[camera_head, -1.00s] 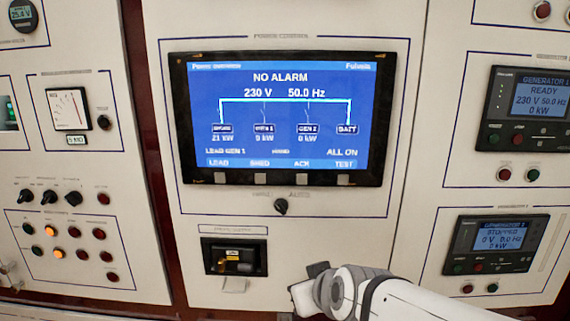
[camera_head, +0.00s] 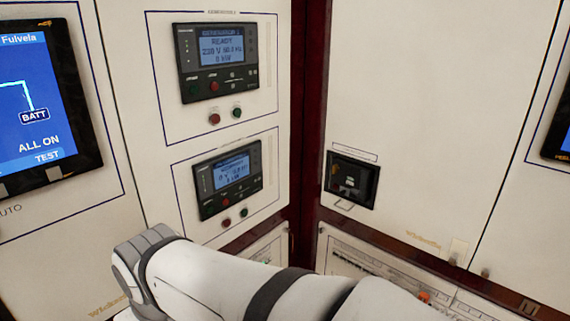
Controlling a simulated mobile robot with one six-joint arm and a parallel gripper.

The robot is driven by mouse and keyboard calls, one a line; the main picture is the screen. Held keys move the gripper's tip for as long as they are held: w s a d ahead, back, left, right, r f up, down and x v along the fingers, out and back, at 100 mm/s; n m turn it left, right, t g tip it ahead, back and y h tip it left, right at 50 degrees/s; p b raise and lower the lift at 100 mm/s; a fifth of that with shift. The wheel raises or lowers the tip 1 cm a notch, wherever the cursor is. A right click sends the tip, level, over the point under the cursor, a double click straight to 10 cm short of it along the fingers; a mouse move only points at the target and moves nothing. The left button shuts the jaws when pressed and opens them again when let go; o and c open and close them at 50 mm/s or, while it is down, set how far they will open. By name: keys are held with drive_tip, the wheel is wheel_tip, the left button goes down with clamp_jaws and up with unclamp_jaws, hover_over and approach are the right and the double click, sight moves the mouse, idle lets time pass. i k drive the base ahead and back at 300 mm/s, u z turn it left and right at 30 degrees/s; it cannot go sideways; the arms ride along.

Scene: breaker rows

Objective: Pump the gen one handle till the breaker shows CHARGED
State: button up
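A small black recessed unit (camera_head: 351,179), which looks like a breaker, sits in the cream panel right of the dark red corner post. A small label plate is above it and a pale tab hangs below it. Its lettering and any charge flag are too small to read. I cannot tell whether it is the gen one breaker, and no pump handle is clear in it. My arm crosses the bottom of the picture, left of and below this unit. My gripper is not in view.
Two generator controllers stand on the left panel: the upper (camera_head: 216,60) reads READY, the lower (camera_head: 230,178) is hard to read. A blue power screen (camera_head: 38,110) is cut off at the left edge. Another dark screen (camera_head: 563,135) shows at the right edge.

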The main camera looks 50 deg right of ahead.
sight(357, 192)
drive_tip(key=k, duration=0.5)
drive_tip(key=z, duration=2.6)
drive_tip(key=k, duration=0.55)
drive_tip(key=u, duration=0.55)
drive_tip(key=i, duration=0.55)
